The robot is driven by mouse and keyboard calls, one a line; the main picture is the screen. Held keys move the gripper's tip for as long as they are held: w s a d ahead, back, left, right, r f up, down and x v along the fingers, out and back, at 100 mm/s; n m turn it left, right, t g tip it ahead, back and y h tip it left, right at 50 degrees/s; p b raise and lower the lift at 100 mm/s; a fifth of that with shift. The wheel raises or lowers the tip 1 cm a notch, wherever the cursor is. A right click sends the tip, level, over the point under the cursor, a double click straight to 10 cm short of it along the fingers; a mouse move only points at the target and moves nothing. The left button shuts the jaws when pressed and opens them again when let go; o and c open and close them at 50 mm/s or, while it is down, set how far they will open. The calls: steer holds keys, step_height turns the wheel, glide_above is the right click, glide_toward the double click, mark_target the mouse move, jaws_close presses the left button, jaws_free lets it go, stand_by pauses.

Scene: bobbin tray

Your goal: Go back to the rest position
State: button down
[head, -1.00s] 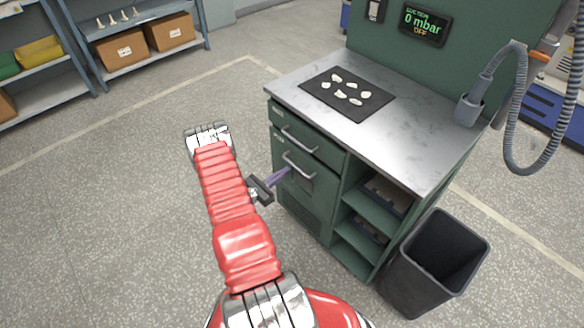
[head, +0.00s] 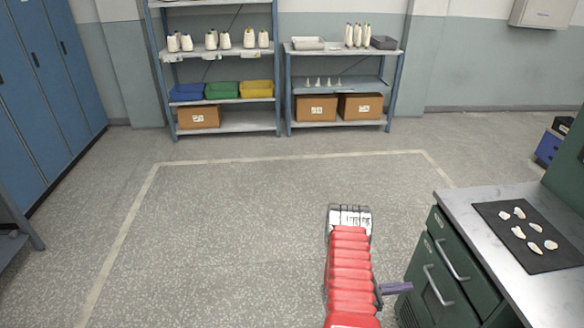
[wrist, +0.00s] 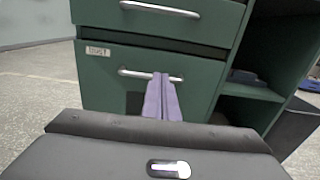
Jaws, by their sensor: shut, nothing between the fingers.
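My gripper (head: 397,288) has purple fingers, pressed together with nothing between them. It is low beside the green workbench cabinet, in front of its drawers. In the wrist view the shut fingers (wrist: 162,98) point at the lower drawer (wrist: 205,80) and overlap its metal handle (wrist: 135,73). I cannot tell whether they touch it. The upper drawer (wrist: 180,27) above it looks closed, as does the lower one. My red arm stretches forward from the bottom of the head view.
The steel worktop (head: 480,225) carries a black mat (head: 553,262) with several pale pieces. Shelving (head: 232,124) with bobbins, bins and boxes stands at the back wall. Blue lockers (head: 45,90) are at the left. The floor (head: 220,230) left of my arm is open.

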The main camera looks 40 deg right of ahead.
steer(key=shift+f, duration=0.1)
steer(key=s+a+m+g+y, duration=0.3)
steer(key=s+a+m+y, duration=0.2)
steer(key=s+a+y, duration=0.3)
steer(key=w+a+r+m+t+y, duration=0.25)
steer(key=w+a+r, duration=0.35)
steer(key=a+r, duration=0.3)
steer(key=w+a+r+m+t+y, duration=0.1)
steer(key=w+a+r+m+t, duration=0.3)
steer(key=a+r, duration=0.55)
steer(key=w+a+r+m+t+y, duration=0.2)
steer(key=w+a+r+t, duration=0.1)
steer(key=w+a+r, duration=0.55)
steer(key=s+a+r+n+t+y, duration=0.1)
steer(key=a+r+t, duration=0.7)
steer(key=a+r, duration=1)
steer(key=shift+s+a+r+n+t+y, duration=0.35)
steer(key=shift+s+a, duration=0.1)
steer(key=shift+s, duration=0.15)
